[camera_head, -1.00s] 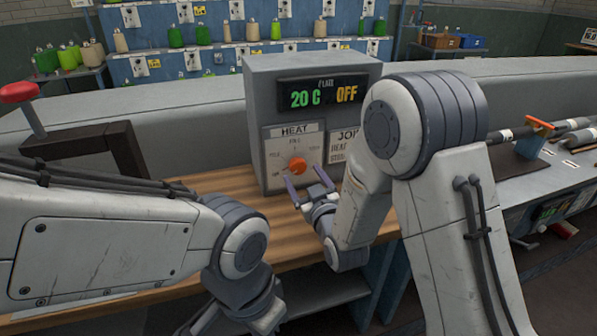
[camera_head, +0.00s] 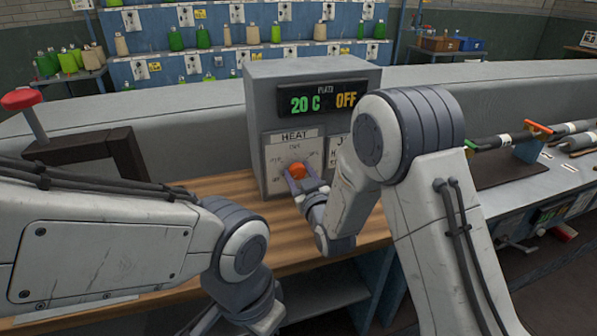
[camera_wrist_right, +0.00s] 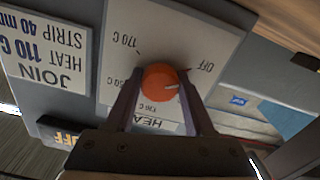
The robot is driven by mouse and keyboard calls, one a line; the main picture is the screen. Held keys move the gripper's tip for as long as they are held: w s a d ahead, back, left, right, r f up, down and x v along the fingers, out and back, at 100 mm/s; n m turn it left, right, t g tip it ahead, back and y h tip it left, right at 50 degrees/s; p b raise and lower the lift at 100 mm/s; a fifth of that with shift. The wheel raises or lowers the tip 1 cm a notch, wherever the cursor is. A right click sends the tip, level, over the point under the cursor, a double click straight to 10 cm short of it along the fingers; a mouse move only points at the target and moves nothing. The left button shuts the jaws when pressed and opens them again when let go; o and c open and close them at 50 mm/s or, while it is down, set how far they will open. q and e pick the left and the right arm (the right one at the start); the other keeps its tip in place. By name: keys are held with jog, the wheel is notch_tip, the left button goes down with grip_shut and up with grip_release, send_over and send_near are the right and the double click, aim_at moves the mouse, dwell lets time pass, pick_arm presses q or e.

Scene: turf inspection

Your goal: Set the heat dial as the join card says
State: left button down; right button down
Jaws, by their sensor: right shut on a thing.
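The orange heat dial (camera_head: 297,170) is on the front of a grey box (camera_head: 310,71), on a white HEAT plate (camera_head: 275,150). My right gripper (camera_head: 303,184) is shut on the dial; in the right wrist view a finger lies on each side of the dial (camera_wrist_right: 158,82). A pale mark on the dial lies on the side towards the OFF label (camera_wrist_right: 205,67). The join card (camera_wrist_right: 45,62) in that view reads HEAT 110 C and STRIP 40 mm. The display (camera_head: 322,98) shows 20 C and OFF. My left gripper is out of view; only its arm shows.
The box stands on a wooden bench (camera_head: 235,190). A dark frame with a red-knobbed lever (camera_head: 22,98) is at the left. Dark rods (camera_head: 503,140) lie on the bench at the right. Shelves with green and tan spools (camera_head: 176,38) stand behind.

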jog(key=m+b, duration=0.2)
jog(key=shift+f+m+b, duration=0.2)
jog(key=shift+m+b, duration=0.15)
jog(key=shift+m, duration=0.05)
jog(key=m+b, duration=0.2)
jog(key=shift+m, duration=0.3)
jog(key=m+b, duration=0.3)
jog(key=m, duration=0.1)
jog(key=shift+a, duration=0.1)
jog(key=shift+s+r+m+b, duration=0.1)
jog(key=shift+r+m+b, duration=0.05)
jog(key=shift+m+b, duration=0.85)
jog(key=shift+m, duration=0.3)
jog(key=shift+c, duration=1.3)
grip_release()
jog(key=shift+r, duration=0.1)
